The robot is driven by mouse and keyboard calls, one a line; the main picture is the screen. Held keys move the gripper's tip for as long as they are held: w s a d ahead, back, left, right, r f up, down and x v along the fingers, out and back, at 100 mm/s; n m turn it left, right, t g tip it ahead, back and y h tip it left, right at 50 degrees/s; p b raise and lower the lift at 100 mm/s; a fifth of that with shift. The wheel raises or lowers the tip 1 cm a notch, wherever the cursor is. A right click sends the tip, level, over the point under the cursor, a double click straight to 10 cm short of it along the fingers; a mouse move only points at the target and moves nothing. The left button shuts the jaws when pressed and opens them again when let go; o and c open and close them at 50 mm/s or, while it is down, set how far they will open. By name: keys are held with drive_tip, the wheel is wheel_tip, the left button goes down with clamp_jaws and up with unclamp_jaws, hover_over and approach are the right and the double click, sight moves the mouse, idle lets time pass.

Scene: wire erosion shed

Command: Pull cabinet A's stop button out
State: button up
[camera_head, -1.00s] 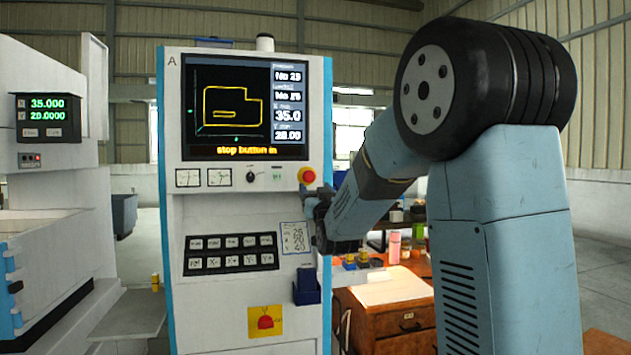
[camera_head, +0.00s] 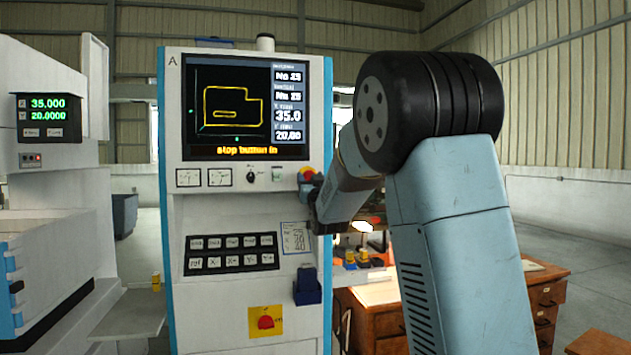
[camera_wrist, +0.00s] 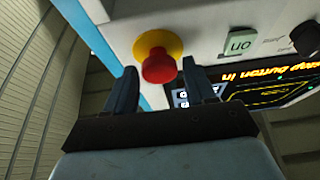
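Cabinet A (camera_head: 205,225) stands in the middle of the head view, marked "A", and its screen (camera_head: 246,108) reads "stop button in". The red stop button (camera_head: 308,172) with its yellow collar is at the right of the panel below the screen, its lower part hidden by my gripper (camera_head: 311,188). In the wrist view the red button (camera_wrist: 158,66) shows with its yellow collar behind it. My gripper (camera_wrist: 159,70) is open, one finger on each side of the button, with visible gaps; whether the tips are level with the button's head I cannot tell.
A second red button (camera_head: 265,322) on a yellow plate is low on the cabinet. A dark blue holder (camera_head: 307,287) juts out on the front below my gripper. A wooden desk (camera_head: 540,300) with small items stands right. Another machine (camera_head: 50,180) is at left.

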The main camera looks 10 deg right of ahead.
clamp_jaws()
drive_tip(key=shift+s, duration=0.1)
idle(0.3)
drive_tip(key=shift+s+f, duration=0.1)
drive_tip(key=shift+s, duration=0.3)
drive_tip(key=shift+o, duration=1.3)
unclamp_jaws()
drive_tip(key=shift+s, duration=0.1)
drive_tip(key=shift+s, duration=0.1)
